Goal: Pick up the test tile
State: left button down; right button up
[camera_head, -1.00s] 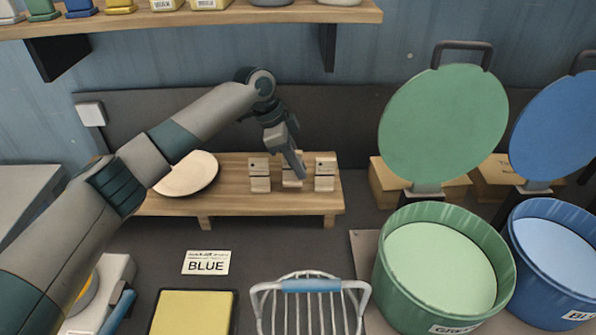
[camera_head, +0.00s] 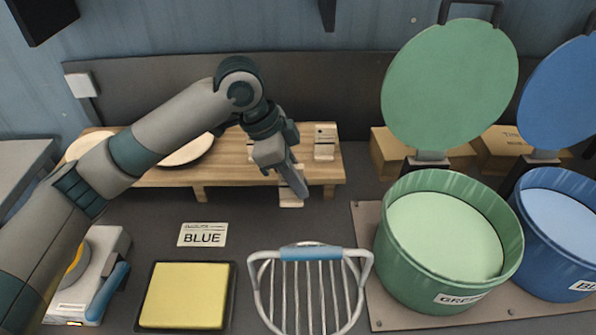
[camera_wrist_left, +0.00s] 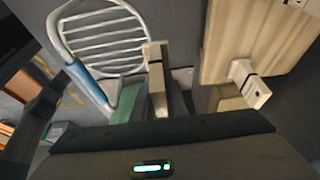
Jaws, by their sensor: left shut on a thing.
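The test tile (camera_head: 290,198) is a small, pale wooden block, mostly hidden behind my left gripper (camera_head: 294,182) in the head view. My left gripper is shut on it and holds it in front of the wooden stand's (camera_head: 235,178) front edge. In the left wrist view the tile (camera_wrist_left: 157,82) shows as a pale upright piece with a dark line, at the fingers. A similar tile (camera_head: 325,142) stands on the right end of the stand; another is partly hidden behind my gripper. My right gripper is not in view.
A wire rack (camera_head: 311,285) with a blue grip stands at the front middle. A yellow pad (camera_head: 186,296) and a BLUE card (camera_head: 203,235) lie left of it. A green tub (camera_head: 395,270) and a blue tub (camera_head: 570,280) with raised lids stand at right.

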pick_arm(q)
jog(key=shift+s, duration=0.25)
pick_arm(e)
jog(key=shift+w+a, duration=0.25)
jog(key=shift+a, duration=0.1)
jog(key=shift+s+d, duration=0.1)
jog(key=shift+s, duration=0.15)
pick_arm(q)
jog(key=shift+a, duration=0.1)
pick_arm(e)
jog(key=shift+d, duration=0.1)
